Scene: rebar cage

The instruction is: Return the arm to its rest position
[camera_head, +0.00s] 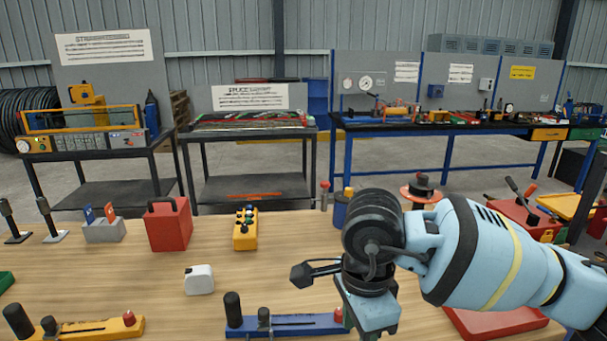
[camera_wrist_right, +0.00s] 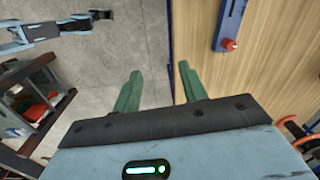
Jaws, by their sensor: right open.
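My right arm (camera_head: 480,250) comes in from the right in the head view, bent at a black wrist joint over the front of the wooden table. Its fingers are out of sight below the picture there. In the right wrist view my right gripper (camera_wrist_right: 160,88) has its two green fingers apart, with nothing between them. They point past the table's edge, with grey floor beneath one side and wood beneath the other. A light blue arm with a black end (camera_wrist_right: 100,14), seemingly my left one, shows at the top left of the right wrist view; its jaws are too small to read.
A blue bar tool (camera_head: 285,324) with a red knob lies close to my right wrist; it also shows in the wrist view (camera_wrist_right: 230,20). A yellow tool (camera_head: 90,328), white box (camera_head: 199,279), red case (camera_head: 168,228) and yellow control box (camera_head: 245,232) stand on the table. Benches stand behind.

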